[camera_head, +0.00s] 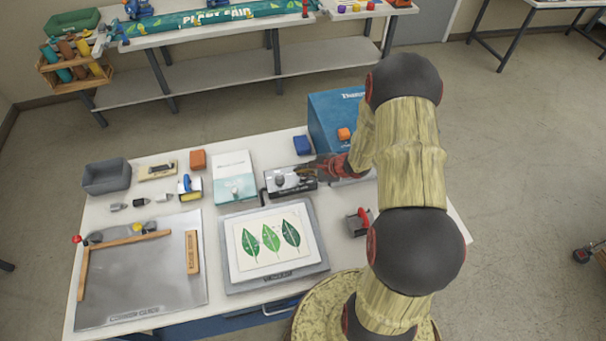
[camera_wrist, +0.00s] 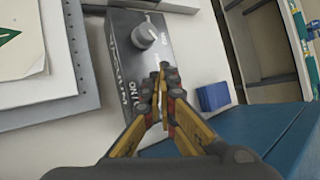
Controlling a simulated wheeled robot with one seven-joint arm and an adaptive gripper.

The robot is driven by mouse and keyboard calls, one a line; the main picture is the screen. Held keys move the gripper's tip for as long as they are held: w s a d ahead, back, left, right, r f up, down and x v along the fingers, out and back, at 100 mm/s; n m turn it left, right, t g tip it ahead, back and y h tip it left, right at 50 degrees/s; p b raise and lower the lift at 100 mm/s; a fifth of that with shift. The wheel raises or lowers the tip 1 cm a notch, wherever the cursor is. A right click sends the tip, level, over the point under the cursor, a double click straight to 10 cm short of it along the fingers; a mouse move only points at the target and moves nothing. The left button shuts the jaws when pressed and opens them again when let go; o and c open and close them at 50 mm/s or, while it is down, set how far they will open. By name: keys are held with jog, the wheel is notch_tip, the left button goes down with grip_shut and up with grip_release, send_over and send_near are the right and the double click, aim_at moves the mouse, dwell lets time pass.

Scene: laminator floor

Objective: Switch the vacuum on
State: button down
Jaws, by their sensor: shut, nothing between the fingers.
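The vacuum control box (camera_head: 290,181) is a small dark box behind the framed vacuum bed (camera_head: 275,286), which bears a sheet with several green leaves. In the wrist view the box (camera_wrist: 120,55) shows a round grey knob (camera_wrist: 143,36) and white lettering including "ON". My gripper (camera_wrist: 162,80) is shut and empty, its fingertips over the box's face, beside the lettering and below the knob in the picture. Any switch under the fingertips is hidden, and I cannot tell whether they touch the box. In the head view my gripper (camera_head: 308,170) is at the box's right end.
A large blue box (camera_head: 325,125) stands right behind my gripper; in the wrist view it fills the lower right. A small blue block (camera_head: 302,145) stands behind the control box. A white-and-teal box (camera_head: 233,177) is to the left. A red-handled tool (camera_head: 360,222) lies right of the bed.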

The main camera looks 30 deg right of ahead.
jog(key=shift+f+b, duration=0.75)
jog(key=shift+b, duration=0.4)
dwell(0.8)
jog(key=shift+r, duration=0.8)
notch_tip(320, 180, up, 6)
jog(key=p, duration=0.3)
dwell(0.3)
dwell(0.4)
